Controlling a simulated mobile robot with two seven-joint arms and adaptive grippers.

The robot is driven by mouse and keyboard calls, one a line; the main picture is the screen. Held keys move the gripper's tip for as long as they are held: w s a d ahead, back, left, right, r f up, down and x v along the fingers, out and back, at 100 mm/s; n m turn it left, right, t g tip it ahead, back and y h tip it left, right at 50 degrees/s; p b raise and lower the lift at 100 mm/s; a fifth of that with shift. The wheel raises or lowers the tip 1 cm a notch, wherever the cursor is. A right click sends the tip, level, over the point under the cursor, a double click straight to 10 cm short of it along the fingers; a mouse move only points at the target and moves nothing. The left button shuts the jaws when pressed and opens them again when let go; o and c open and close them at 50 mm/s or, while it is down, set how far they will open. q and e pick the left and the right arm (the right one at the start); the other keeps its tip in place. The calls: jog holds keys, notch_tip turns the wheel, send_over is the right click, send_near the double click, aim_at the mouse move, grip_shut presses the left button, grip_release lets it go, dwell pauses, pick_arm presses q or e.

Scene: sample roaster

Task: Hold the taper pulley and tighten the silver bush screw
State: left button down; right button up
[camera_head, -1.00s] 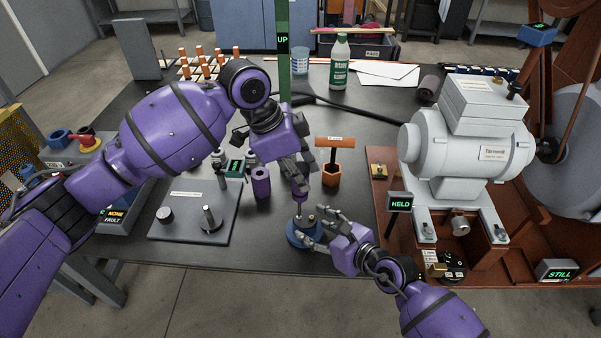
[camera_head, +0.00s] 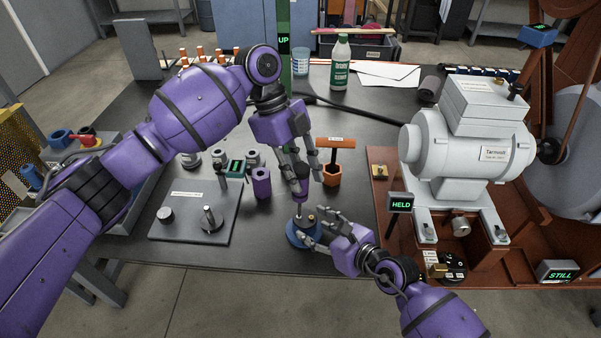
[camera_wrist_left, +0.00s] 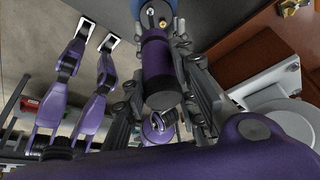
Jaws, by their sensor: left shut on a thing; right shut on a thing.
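The blue taper pulley (camera_head: 293,236) lies flat near the table's front edge. My right gripper (camera_head: 318,229) is shut on its right side. My left gripper (camera_head: 301,180) is above it, shut on the purple handle of an upright screwdriver (camera_head: 299,193). The driver's thin shaft points down to the pulley's centre. A brass-coloured screw (camera_head: 311,217) shows right of the shaft. In the left wrist view the dark purple handle (camera_wrist_left: 156,60) sits between the fingers, with a brass head (camera_wrist_left: 163,22) beyond it.
A purple hexagonal holder (camera_head: 261,183) and an orange holder with a T-handled tool (camera_head: 331,174) stand close behind. A grey plate with a post (camera_head: 185,225) lies left. The grey motor (camera_head: 462,145) and "HELD" sign (camera_head: 401,202) are right.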

pick_arm(q)
jog(key=shift+s+d, duration=0.1)
pick_arm(e)
jog(key=shift+s+f, duration=0.2)
jog(key=shift+f, duration=0.15)
jog(key=shift+c, duration=0.2)
pick_arm(q)
jog(key=shift+r, duration=0.45)
pick_arm(e)
jog(key=shift+c, duration=0.2)
pick_arm(q)
jog(key=shift+r, duration=0.45)
pick_arm(e)
grip_shut()
pick_arm(q)
jog(key=shift+r, duration=0.1)
pick_arm(e)
jog(key=shift+w+a+r, duration=0.1)
jog(key=shift+w, duration=0.05)
jog(key=shift+r, duration=0.1)
pick_arm(q)
jog(key=shift+r, duration=2.55)
pick_arm(e)
jog(key=shift+w+r, duration=0.1)
